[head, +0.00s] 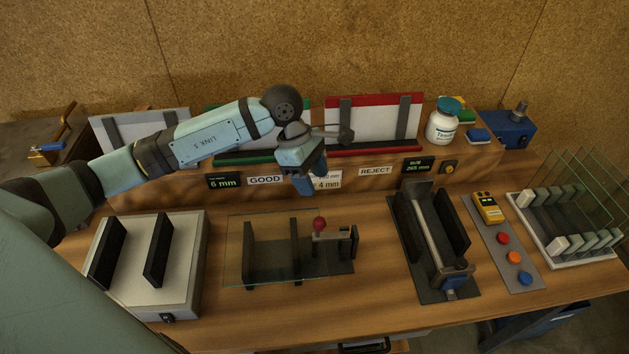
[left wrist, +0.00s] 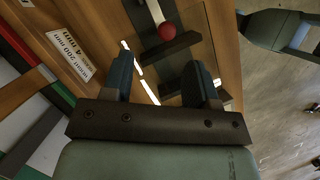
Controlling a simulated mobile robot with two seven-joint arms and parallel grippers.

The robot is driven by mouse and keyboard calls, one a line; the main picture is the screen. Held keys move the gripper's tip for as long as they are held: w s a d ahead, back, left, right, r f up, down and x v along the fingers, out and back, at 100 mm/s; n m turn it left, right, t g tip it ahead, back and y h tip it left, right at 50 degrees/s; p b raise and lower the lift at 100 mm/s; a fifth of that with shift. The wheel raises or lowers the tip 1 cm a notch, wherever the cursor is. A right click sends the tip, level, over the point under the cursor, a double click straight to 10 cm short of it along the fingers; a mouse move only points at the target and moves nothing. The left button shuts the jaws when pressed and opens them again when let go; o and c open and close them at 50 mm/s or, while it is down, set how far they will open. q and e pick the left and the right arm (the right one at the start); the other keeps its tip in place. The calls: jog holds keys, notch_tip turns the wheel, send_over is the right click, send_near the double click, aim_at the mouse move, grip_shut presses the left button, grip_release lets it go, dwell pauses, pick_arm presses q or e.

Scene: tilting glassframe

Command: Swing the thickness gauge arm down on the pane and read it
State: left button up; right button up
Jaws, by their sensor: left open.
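A clear glass pane (head: 268,262) rests across black supports in the middle of the bench. The thickness gauge arm (head: 332,237) is a pale bar on a black mount at the pane's right end, with a red knob (head: 319,224) on it. I cannot tell whether the arm touches the glass. My left gripper (head: 307,190) is open and empty, pointing down above and behind the pane. In the left wrist view, its fingers (left wrist: 160,82) are apart and the red knob (left wrist: 166,31) lies beyond them. My right gripper is not in view.
A grey scale-like stand (head: 185,285) is at left. A black clamp fixture (head: 420,245), button panel (head: 507,248) and rack of glass panes (head: 570,240) are at right. The raised shelf behind holds GOOD and REJECT bins and a white jar (head: 442,125).

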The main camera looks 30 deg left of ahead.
pick_arm(q)
jog(key=v, duration=0.3)
jog(key=shift+d+p, duration=0.1)
jog(key=shift+p, duration=0.2)
jog(key=shift+b, duration=0.45)
jog(key=b+v, duration=0.3)
jog(key=v, duration=1)
jog(key=shift+r, duration=0.35)
